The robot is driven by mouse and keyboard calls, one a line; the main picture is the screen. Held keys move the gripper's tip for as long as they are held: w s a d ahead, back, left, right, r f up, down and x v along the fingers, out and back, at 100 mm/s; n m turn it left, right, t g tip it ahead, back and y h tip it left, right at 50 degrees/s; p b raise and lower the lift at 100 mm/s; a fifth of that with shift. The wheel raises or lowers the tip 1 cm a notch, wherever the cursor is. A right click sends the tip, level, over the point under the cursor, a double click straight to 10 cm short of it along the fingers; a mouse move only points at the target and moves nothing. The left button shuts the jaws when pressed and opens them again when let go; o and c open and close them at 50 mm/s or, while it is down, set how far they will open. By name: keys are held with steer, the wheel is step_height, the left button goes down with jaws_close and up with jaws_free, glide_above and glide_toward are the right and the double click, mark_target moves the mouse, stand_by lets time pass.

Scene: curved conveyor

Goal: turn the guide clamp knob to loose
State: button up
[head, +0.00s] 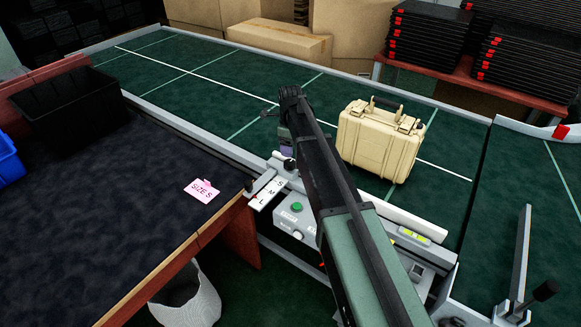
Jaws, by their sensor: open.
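A black knob (290,164) stands at the conveyor's near edge, by the white scale plate marked S, M, L (266,190). It looks like the guide clamp knob, but its turn position is too small to read. My gripper (289,98) is at the far end of my dark arm, over the green belt beyond the knob and apart from it. It is open; its fingers are hard to make out. My arm crosses the middle of the view and hides part of the belt and control panel.
A beige hard case (382,139) stands on the belt (235,95), right of my arm. A control box with a green button (297,207) sits by the near edge. A metal arm with a black handle (545,290) is at right. A pink SIZE S card (202,190) lies on the dark table.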

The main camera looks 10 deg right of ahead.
mark_target(291, 162)
step_height(291, 162, down, 8)
steer(key=b, duration=0.6)
steer(key=shift+r, duration=0.25)
steer(key=c, duration=0.9)
